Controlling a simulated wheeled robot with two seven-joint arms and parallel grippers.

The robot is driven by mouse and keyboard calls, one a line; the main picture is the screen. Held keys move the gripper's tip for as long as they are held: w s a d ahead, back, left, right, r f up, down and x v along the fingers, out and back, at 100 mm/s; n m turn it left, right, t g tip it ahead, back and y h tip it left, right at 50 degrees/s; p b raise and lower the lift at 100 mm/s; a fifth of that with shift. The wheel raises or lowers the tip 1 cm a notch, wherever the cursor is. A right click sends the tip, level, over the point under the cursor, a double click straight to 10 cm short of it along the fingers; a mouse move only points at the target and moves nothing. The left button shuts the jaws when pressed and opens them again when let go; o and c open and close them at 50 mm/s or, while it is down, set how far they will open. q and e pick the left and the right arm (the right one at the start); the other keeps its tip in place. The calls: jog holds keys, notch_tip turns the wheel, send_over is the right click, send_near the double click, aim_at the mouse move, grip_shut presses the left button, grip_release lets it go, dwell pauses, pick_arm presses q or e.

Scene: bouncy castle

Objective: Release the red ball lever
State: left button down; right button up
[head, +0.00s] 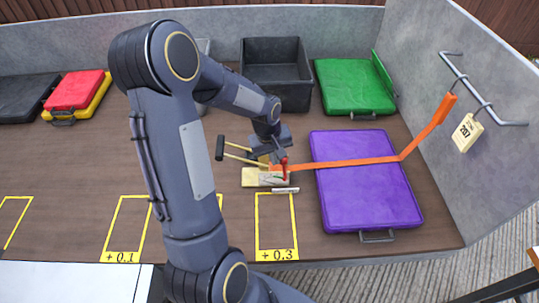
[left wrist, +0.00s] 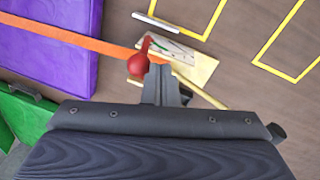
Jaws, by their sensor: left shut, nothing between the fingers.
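The red ball lever (head: 284,166) stands on a small cream plate (head: 254,178) on the table. In the left wrist view its round red ball (left wrist: 137,66) and thin red stem show just left of the fingertips. An orange strap (head: 350,162) runs from beside the lever across the purple pad to the right wall. My left gripper (head: 279,156) is shut and empty, right at the lever. In the left wrist view its closed fingers (left wrist: 160,74) are beside the ball; I cannot tell whether they touch it. My right gripper is not in view.
The purple pad (head: 365,195) lies right of the plate. A black bin (head: 274,65) and a green case (head: 352,88) stand behind. A yellow-shafted, black-gripped handle (head: 220,148) is left of the gripper. A tag (head: 467,132) hangs on the right wall rail. Yellow-marked areas (head: 277,225) in front are clear.

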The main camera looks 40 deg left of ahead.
aim_at(284, 160)
pick_arm(q)
jog(key=shift+w+d+r+g+y+p, duration=0.25)
jog(key=shift+w+d+g+y, duration=0.2)
jog(key=shift+d, duration=0.2)
jog(key=shift+w+d+r+g+y+p, duration=0.1)
jog(key=shift+w+d+g+y+p, duration=0.1)
jog(key=shift+w+d+g+y, duration=0.3)
jog(key=shift+w+d+f+g+y, duration=0.15)
jog(key=shift+w+d+g+y, duration=0.45)
jog(key=shift+w+d, duration=0.65)
jog(key=shift+d, duration=0.2)
